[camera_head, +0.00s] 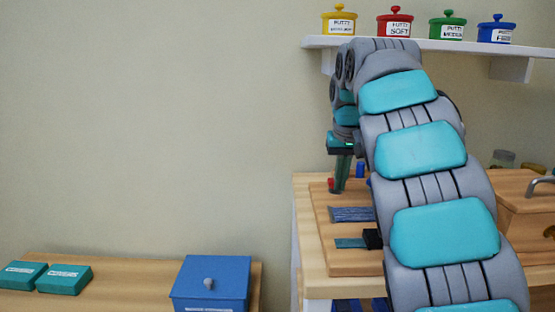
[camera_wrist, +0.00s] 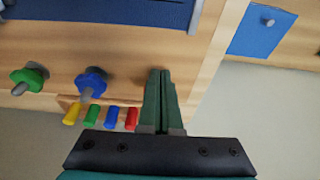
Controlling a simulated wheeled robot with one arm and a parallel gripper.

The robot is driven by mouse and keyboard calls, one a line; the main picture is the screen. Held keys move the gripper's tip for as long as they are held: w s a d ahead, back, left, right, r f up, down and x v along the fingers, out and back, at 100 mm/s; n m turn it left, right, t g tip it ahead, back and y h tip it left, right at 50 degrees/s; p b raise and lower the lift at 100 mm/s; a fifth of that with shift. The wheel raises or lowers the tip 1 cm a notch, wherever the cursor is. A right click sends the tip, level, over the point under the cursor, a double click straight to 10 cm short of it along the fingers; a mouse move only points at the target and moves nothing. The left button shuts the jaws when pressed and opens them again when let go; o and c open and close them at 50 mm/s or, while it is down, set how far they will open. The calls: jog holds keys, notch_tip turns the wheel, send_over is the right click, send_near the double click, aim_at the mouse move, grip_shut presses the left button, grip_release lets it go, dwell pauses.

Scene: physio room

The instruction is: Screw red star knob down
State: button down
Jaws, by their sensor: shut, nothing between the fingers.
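My gripper (camera_wrist: 160,72) is shut and empty, its green fingers pointing down at the wooden board. In the head view my gripper (camera_head: 339,190) is low over the board's far left part. A small red piece (camera_head: 331,184) shows just left of the fingertips there; I cannot tell whether it is the red star knob. No red star knob is visible in the wrist view, where the fingers hide part of the board. A blue star knob (camera_wrist: 91,83) and a green star knob (camera_wrist: 28,78) stand on posts left of the fingers.
Yellow (camera_wrist: 72,114), green (camera_wrist: 92,116), blue (camera_wrist: 111,117) and red (camera_wrist: 131,118) pegs line the board's edge beside my gripper. A blue box (camera_head: 210,283) and teal boxes (camera_head: 63,279) sit on the lower left table. A shelf (camera_head: 430,44) with putty jars hangs above.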

jog(key=shift+w+a, duration=0.15)
jog(key=shift+a, duration=0.55)
dwell(0.5)
jog(key=shift+s+a, duration=0.15)
jog(key=shift+s, duration=0.2)
